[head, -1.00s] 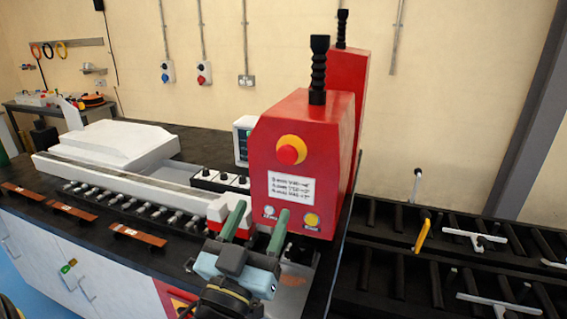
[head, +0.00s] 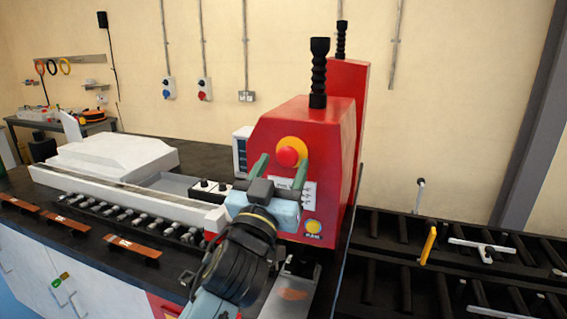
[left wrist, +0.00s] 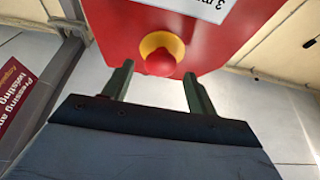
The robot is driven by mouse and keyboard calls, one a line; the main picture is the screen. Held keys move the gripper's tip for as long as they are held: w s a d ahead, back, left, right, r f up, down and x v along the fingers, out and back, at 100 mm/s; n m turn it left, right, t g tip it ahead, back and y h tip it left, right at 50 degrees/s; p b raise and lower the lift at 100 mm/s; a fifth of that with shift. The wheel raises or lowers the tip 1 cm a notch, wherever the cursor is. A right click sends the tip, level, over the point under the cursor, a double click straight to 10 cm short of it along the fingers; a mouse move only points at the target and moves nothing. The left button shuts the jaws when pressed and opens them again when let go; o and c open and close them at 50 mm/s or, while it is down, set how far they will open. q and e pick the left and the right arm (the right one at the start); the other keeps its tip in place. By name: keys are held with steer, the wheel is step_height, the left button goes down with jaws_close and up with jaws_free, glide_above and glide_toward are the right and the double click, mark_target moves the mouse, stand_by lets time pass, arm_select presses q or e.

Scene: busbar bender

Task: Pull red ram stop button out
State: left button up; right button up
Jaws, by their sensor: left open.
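The red ram stop button (head: 288,157) is a round red knob on a yellow collar (head: 294,143), on the front of the red machine housing (head: 312,125). My left gripper (head: 281,169) is open, its two green fingers pointing up toward the button from just below it. In the left wrist view the button (left wrist: 160,62) shows between the open fingers (left wrist: 157,88), near their tips. Whether the fingers touch it I cannot tell; nothing is gripped. My right gripper does not show.
A yellow push button (head: 313,227) and a partly covered white label (head: 309,190) are on the housing below. A white bed with a row of clamps (head: 130,206) runs left. Copper bars (head: 131,246) lie at the bench front. Black roller tables (head: 400,265) stand at right.

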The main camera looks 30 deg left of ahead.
arm_select(q)
steer(key=shift+w+a+r, duration=0.15)
steer(key=shift+w+r, duration=0.15)
steer(key=shift+w, duration=0.35)
